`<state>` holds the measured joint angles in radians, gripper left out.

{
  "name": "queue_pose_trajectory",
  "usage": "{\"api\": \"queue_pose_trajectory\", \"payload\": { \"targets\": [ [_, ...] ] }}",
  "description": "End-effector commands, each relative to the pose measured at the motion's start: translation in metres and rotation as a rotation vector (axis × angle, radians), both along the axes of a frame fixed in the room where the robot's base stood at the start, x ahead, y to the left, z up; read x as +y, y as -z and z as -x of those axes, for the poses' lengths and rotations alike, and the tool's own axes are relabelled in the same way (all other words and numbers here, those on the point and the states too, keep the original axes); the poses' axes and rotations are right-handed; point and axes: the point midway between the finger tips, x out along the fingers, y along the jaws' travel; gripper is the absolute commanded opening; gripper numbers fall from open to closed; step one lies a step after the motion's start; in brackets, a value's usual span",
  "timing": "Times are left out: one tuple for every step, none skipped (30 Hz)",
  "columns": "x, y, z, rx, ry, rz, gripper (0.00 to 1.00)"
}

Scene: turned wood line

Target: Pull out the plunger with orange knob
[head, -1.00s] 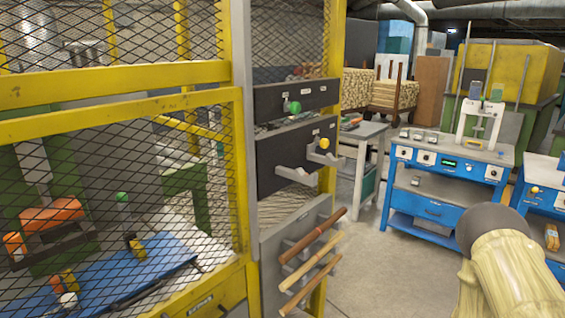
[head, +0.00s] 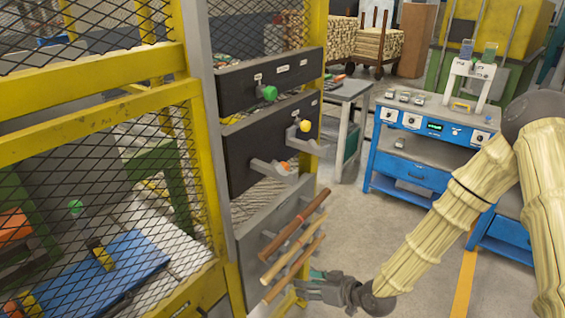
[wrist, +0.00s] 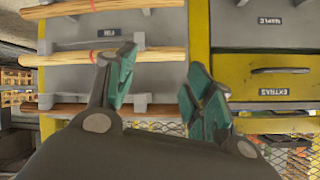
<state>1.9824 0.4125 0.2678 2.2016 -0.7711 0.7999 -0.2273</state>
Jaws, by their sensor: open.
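A small orange knob (head: 284,166) shows low on the dark panel (head: 240,150) in the head view, by a grey bracket. The bracket partly hides it, and its plunger shaft cannot be made out. A yellow knob (head: 304,125) sits above it, and a green knob (head: 268,92) is on the upper dark panel. My gripper (head: 303,288) is below these, near the lower ends of the wooden rods, apart from the orange knob. In the wrist view my gripper (wrist: 163,72) is open and empty, its green-padded fingers spread before the rod rack. No orange knob shows clearly there.
Turned wooden rods (head: 292,245) lie on grey brackets under the dark panels and jut toward my gripper. A yellow mesh cage (head: 120,120) stands on the left. A blue workbench (head: 420,165) is at the right. The floor between is clear.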

Motion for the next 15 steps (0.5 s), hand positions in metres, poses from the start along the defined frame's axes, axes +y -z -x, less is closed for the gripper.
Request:
{"api": "queue_pose_trajectory", "payload": {
  "targets": [
    [0.002,-0.047,-0.028,-0.105,-0.028,-0.030,0.53],
    [0.003,-0.069,-0.042,-0.167,-0.049,-0.043,0.53],
    [0.005,-0.098,-0.058,-0.247,-0.075,-0.058,0.53],
    [0.005,-0.119,-0.069,-0.305,-0.093,-0.067,0.53],
    [0.005,-0.140,-0.079,-0.362,-0.110,-0.076,0.53],
    [0.004,-0.165,-0.091,-0.432,-0.131,-0.083,0.53],
    [0.003,-0.183,-0.099,-0.482,-0.146,-0.087,0.53],
    [0.002,-0.200,-0.105,-0.527,-0.159,-0.090,0.53],
    [0.001,-0.219,-0.112,-0.581,-0.173,-0.093,0.53],
    [-0.001,-0.232,-0.117,-0.618,-0.183,-0.094,0.53],
    [-0.002,-0.243,-0.120,-0.650,-0.191,-0.095,0.53],
    [-0.004,-0.256,-0.124,-0.686,-0.200,-0.095,0.53],
    [-0.005,-0.263,-0.126,-0.708,-0.206,-0.095,0.53],
    [-0.006,-0.269,-0.128,-0.726,-0.210,-0.095,0.53],
    [-0.006,-0.275,-0.130,-0.744,-0.215,-0.095,0.53]
  ]
}}
